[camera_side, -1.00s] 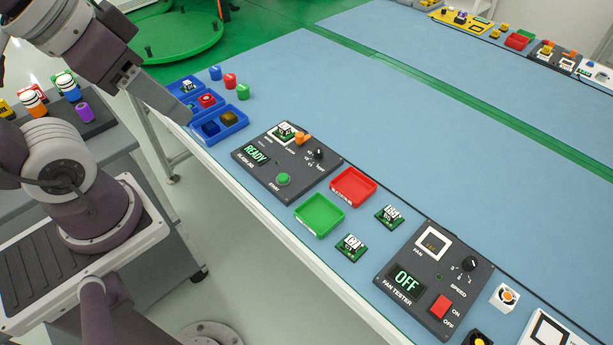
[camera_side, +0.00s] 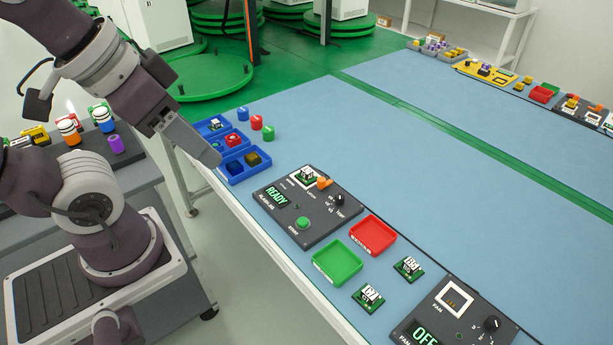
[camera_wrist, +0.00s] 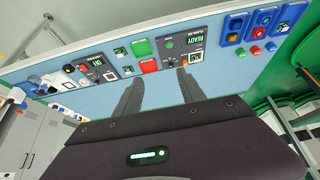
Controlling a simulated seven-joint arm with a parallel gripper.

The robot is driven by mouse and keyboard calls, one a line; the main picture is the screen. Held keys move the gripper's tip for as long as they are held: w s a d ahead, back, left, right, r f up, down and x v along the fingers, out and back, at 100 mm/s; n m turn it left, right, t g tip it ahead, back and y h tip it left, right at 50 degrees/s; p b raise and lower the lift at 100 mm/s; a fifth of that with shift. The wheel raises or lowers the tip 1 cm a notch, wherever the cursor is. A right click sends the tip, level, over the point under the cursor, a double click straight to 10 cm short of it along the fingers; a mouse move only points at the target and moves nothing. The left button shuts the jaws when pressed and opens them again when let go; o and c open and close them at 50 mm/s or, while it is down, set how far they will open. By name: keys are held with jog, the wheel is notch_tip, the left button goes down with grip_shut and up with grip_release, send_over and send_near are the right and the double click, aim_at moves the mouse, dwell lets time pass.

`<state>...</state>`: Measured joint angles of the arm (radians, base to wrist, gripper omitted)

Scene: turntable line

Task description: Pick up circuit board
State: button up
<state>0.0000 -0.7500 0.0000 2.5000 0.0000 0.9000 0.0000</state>
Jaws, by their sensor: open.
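Two loose green circuit boards with white parts lie on the blue bench, one by the green tray (camera_side: 368,298) and one by the red tray (camera_side: 408,268). A third board (camera_side: 307,176) sits on the dark READY panel (camera_side: 290,225), and another (camera_side: 216,124) lies in the far blue bin. In the wrist view a board (camera_wrist: 196,57) shows on the panel, and small boards (camera_wrist: 120,52) lie beside the trays. My gripper (camera_wrist: 158,85) is open and empty, above the bench edge. In the side view (camera_side: 217,163) its tip appears beside the blue bins; one finger hides the other.
The green tray (camera_side: 337,264) and red tray (camera_side: 373,236) stand between the panel and the loose boards. A fan tester (camera_side: 445,318) reads OFF. Blue bins (camera_side: 250,176) and several coloured pieces (camera_side: 256,123) sit at the bench's left end. The middle of the bench is clear.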

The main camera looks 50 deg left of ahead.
jog(key=n+g, duration=0.6)
jog(key=n, duration=1.2)
send_over(307, 170)
notch_tip(307, 170, down, 27)
jog(key=shift+w+d+f, duration=0.1)
notch_tip(307, 170, down, 7)
jog(key=shift+r, duration=0.2)
grip_shut()
